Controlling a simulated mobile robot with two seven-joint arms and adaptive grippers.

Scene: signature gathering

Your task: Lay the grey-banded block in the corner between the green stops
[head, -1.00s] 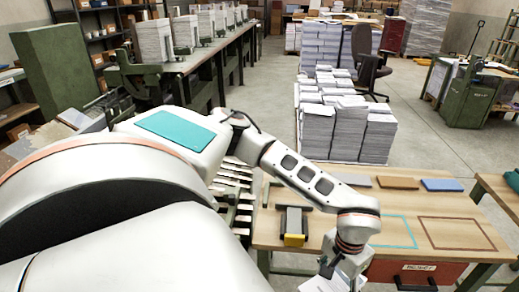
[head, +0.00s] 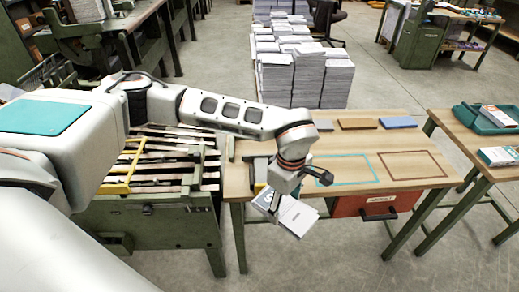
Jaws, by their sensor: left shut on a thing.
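My left gripper (head: 276,205) is at the front edge of the wooden table, its arm reaching in from the left. It is shut on a white paper block (head: 298,216), which hangs tilted at the table's front edge. Part of the block is behind the fingers, and I cannot make out a grey band on it. I cannot pick out the green stops or their corner. My right gripper is not in view.
The wooden table (head: 440,180) has a teal outline (head: 376,166), a brown outline (head: 440,162), and grey (head: 323,125), brown (head: 357,124) and blue (head: 397,122) slabs at its back. A red drawer (head: 350,206) hangs below. A teal tray (head: 470,117) stands on the right table.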

